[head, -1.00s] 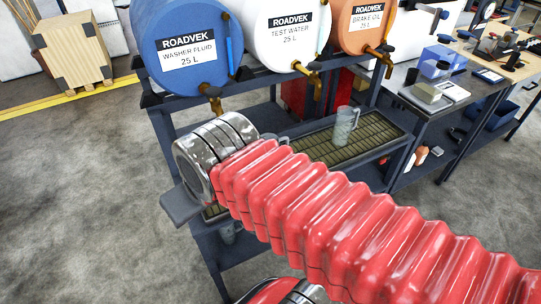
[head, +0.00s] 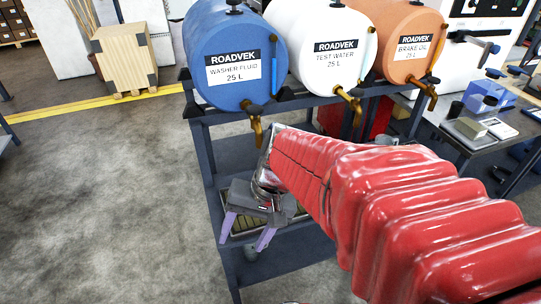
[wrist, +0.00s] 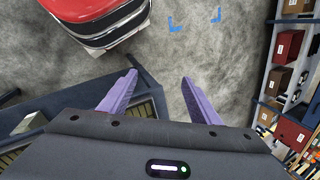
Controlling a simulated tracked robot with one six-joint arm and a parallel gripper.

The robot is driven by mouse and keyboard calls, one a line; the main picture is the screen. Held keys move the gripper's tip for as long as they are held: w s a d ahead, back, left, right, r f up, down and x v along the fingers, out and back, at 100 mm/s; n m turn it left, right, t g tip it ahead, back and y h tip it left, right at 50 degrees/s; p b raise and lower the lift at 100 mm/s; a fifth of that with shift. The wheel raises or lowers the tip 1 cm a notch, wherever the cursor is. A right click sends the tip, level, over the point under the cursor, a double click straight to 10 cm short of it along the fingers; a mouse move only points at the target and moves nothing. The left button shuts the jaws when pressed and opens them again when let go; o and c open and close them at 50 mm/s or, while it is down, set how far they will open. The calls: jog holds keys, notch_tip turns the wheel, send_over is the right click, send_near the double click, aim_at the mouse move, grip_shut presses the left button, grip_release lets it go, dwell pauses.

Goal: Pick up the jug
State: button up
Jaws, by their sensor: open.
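No jug shows clearly in the current views; the part of the tray where a clear jug stood in the earlier head view is hidden behind my red sleeved arm. My gripper (head: 247,234), with purple fingers, is open and empty over the left end of the grated drip tray (head: 240,223).
A blue washer fluid drum (head: 230,60), a white test water drum (head: 320,45) and an orange brake oil drum (head: 405,42) with brass taps lie on the rack above the tray. A workbench (head: 480,150) stands at right.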

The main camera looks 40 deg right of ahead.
jog(key=w+d+f+m+t+y, duration=0.45)
jog(key=d+f+m+y, duration=0.2)
jog(key=d+m, duration=0.5)
jog(key=d+f+m+t+h, duration=0.3)
jog(key=d+m+t+h, duration=0.5)
jog(key=d+m+t, duration=0.4)
jog(key=d+m, duration=0.4)
jog(key=d, duration=0.3)
jog(key=shift+s, duration=0.35)
jog(key=shift+w+a, duration=0.15)
jog(key=shift+w, duration=1.3)
jog(key=shift+w+a, duration=0.2)
jog(key=shift+w, duration=1.2)
jog(key=shift+w+a, duration=0.15)
jog(key=shift+w, duration=1.3)
